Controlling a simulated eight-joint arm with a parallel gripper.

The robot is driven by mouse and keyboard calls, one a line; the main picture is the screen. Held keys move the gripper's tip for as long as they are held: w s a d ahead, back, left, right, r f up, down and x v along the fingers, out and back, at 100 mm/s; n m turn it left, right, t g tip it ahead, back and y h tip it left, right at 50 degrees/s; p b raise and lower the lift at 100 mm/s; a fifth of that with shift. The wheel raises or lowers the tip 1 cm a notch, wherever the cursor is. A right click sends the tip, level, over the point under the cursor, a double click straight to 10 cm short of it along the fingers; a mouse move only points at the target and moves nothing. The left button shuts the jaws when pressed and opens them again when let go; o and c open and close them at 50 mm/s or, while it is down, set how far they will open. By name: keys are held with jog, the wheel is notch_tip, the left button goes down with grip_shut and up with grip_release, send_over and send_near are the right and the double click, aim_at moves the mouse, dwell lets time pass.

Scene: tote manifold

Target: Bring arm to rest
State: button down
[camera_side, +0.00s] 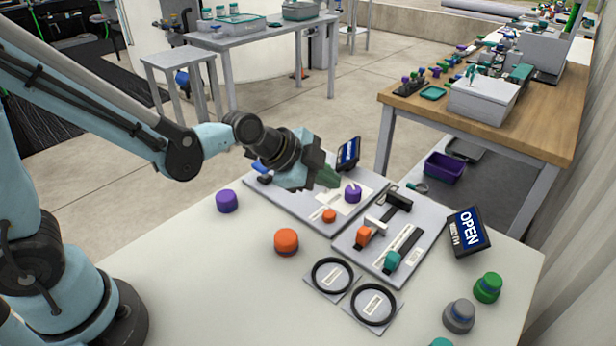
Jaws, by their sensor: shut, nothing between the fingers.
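My gripper (328,177) is at the end of my arm, above the rear grey plate on the white table. It is shut, with nothing seen between its greenish fingertips. The fingertips are left of a purple knob (353,193) on that plate and appear apart from it. A small orange knob (329,215) sits nearer the front of the same plate. My gripper and wrist hide part of the plate's back left area.
A second grey plate (428,233) carries orange and teal sliders. A dark display reading OPEN (467,231) stands at right. Two black rings (332,275) lie in front. A purple cap (227,201), an orange cap (286,241), and green (488,287) and grey (458,315) pieces stand on the table.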

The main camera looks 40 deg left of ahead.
jog(key=s+a+r+n+g+y, duration=0.1)
jog(key=s+a+r+n+y, duration=0.2)
jog(key=s+a+n, duration=0.8)
jog(key=s+r+n, duration=0.1)
jog(key=s+n, duration=0.1)
jog(key=shift+s+r+n+y, duration=0.3)
jog(key=shift+n+y, duration=0.1)
